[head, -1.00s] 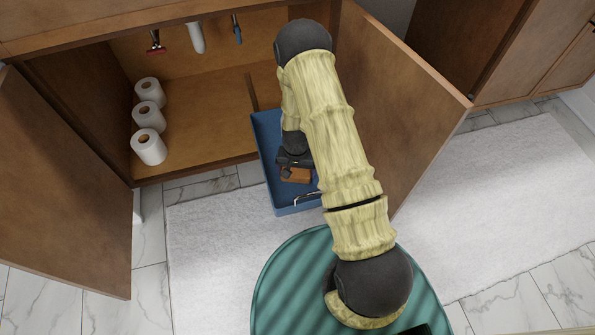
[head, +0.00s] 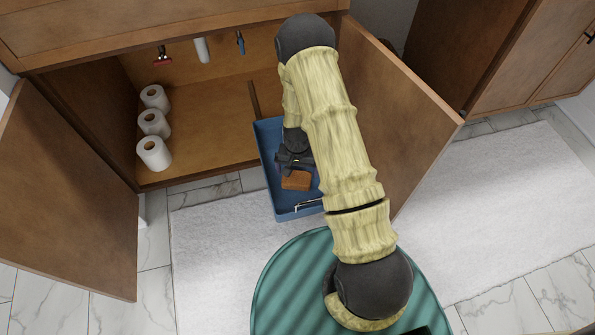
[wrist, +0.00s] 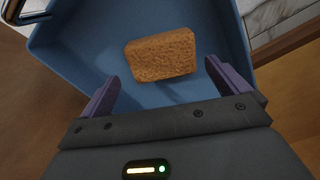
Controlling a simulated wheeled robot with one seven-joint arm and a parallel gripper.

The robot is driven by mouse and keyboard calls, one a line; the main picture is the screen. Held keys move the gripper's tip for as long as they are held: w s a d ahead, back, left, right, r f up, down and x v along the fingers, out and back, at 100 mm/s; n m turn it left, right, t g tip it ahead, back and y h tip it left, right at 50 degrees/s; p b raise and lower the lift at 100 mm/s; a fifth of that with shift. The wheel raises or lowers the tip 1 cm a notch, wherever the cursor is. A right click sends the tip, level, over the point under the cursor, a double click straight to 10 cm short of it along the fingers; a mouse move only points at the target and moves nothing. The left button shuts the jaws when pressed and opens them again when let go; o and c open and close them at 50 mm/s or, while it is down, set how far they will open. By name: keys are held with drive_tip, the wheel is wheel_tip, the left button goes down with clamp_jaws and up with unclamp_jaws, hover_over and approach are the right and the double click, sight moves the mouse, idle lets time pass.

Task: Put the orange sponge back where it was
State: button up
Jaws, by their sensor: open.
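The orange sponge (head: 297,181) lies in a blue pull-out bin (head: 270,179) in front of the open cabinet. In the wrist view the sponge (wrist: 161,55) rests on the floor of the blue bin (wrist: 88,40), just beyond my fingertips and apart from them. My gripper (wrist: 160,80) is open and empty, its two purple fingers spread wider than the sponge. In the head view my gripper (head: 294,164) is over the bin, partly hidden by my arm, which also covers the bin's right side.
Several toilet paper rolls (head: 154,123) stand at the cabinet's left. Three items hang at the back, including a red-headed one (head: 163,60). Open doors stand left (head: 68,190) and right (head: 400,125), the right one close to my arm. The bin has a metal handle (head: 309,204) in front.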

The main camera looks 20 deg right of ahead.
wheel_tip(320, 180, up, 7)
drive_tip(key=p, duration=0.3)
drive_tip(key=shift+f, duration=0.2)
wheel_tip(320, 180, up, 15)
drive_tip(key=n+t, duration=0.1)
drive_tip(key=n, duration=0.1)
hover_over(297, 177)
drive_tip(key=s, duration=0.3)
drive_tip(key=s+r+n+t, duration=0.1)
drive_tip(key=s+r+n, duration=0.1)
drive_tip(key=s+r, duration=0.9)
drive_tip(key=shift+s+r+n+t, duration=0.15)
drive_tip(key=shift+r+n+t, duration=0.15)
drive_tip(key=shift+r, duration=0.3)
drive_tip(key=shift+d, duration=0.1)
